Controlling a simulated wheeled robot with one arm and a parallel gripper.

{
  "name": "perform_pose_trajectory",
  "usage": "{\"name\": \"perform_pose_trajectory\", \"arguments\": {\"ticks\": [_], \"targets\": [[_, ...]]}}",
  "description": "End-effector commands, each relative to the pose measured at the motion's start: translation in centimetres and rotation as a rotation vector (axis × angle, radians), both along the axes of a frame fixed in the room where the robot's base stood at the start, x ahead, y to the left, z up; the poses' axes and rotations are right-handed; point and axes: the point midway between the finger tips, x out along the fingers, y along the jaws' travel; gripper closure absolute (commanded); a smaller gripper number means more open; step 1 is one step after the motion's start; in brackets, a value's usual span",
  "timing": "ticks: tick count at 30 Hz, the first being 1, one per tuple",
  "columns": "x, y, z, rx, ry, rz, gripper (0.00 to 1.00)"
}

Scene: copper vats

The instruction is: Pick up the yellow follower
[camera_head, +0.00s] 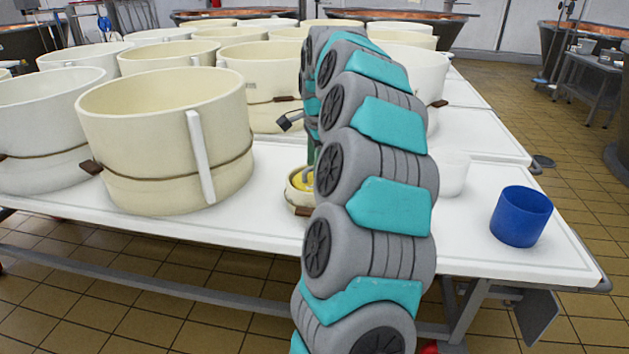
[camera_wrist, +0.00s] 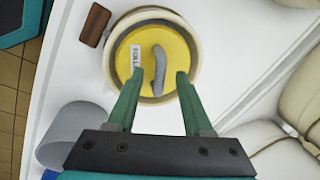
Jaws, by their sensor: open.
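The yellow follower (camera_wrist: 180,50) is a round yellow disc with a grey curved handle (camera_wrist: 158,68) and a small white label. It lies inside a small cream round mould (camera_wrist: 112,50), and a sliver of it shows beside my arm in the head view (camera_head: 303,183). My gripper (camera_wrist: 160,75) is open, with its two green fingers over the disc, one on each side of the handle's near end. Nothing is held. I cannot tell how far the fingertips are above the disc. In the head view my arm hides most of the gripper and mould.
The mould stands on a white table (camera_head: 250,215). A large cream vat (camera_head: 150,140) is close on its left, with several more behind. A white cup (camera_head: 453,173) and a blue cup (camera_head: 521,216) stand to the right. The table's front edge is near.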

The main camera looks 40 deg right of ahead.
Motion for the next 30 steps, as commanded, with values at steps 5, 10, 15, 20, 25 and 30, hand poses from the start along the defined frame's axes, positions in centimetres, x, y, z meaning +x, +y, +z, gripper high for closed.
{"name": "perform_pose_trajectory", "arguments": {"ticks": [5, 10, 15, 20, 25, 30], "targets": [[0.11, 0.0, -0.74, 0.001, 0.001, 0.0, 0.49], [0.12, 0.0, -0.71, 0.001, 0.0, 0.0, 0.56], [0.12, 0.0, -0.71, 0.001, 0.0, 0.0, 0.75], [0.12, 0.0, -0.7, 0.0, 0.0, 0.0, 0.93], [0.12, 0.01, -0.7, 0.0, 0.0, 0.001, 1.0], [0.12, 0.01, -0.7, 0.0, 0.0, 0.001, 1.0]]}}
